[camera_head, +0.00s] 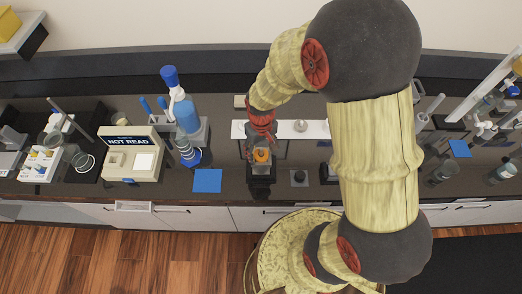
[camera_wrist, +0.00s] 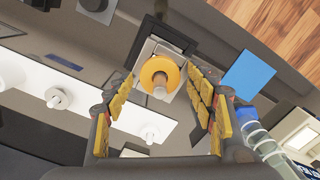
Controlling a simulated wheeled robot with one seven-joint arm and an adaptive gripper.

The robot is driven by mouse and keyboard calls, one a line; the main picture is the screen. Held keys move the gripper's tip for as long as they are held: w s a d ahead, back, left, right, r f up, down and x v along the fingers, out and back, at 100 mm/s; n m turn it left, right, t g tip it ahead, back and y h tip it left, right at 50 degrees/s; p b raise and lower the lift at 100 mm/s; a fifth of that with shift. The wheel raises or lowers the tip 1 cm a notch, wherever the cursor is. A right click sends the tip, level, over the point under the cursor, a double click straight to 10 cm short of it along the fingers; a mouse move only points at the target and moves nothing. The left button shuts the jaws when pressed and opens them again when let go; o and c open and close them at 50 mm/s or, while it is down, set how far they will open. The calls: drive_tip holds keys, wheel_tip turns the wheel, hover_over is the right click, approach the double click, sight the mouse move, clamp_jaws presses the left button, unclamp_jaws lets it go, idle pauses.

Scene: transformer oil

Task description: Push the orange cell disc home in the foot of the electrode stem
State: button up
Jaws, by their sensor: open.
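The orange cell disc (camera_wrist: 151,68) shows in the wrist view as a round orange ring with a pale tan stem-like piece (camera_wrist: 159,92) at its middle. It lies over a light grey square block in a dark stand (camera_wrist: 172,37). The disc also shows in the head view (camera_head: 262,155), below my gripper. My gripper (camera_wrist: 161,77) is open, its yellow-padded fingers on either side of the disc, with visible gaps. I cannot tell how deeply the disc is seated, or surely identify the stem's foot.
A blue mat (camera_head: 207,180) lies left of the dark stand. The meter marked "NOT READ" (camera_head: 124,141) and a blue-capped bottle (camera_head: 187,114) stand further left. A white strip (camera_wrist: 97,94) with round knobs lies near the gripper. A small dark block (camera_head: 299,178) stands right.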

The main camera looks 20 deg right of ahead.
sight(263, 158)
wheel_tip(263, 158, up, 12)
drive_tip(key=shift+f, duration=0.1)
idle(0.6)
idle(0.4)
drive_tip(key=s+r+t+b, duration=0.2)
drive_tip(key=s+b, duration=0.4)
drive_tip(key=s+r+m+t+b, duration=0.1)
drive_tip(key=s+r+t+b, duration=0.1)
drive_tip(key=s+b, duration=0.4)
drive_tip(key=shift+s+r+t+b, duration=0.3)
drive_tip(key=shift+r+t+b, duration=0.1)
drive_tip(key=shift+t+b, duration=0.4)
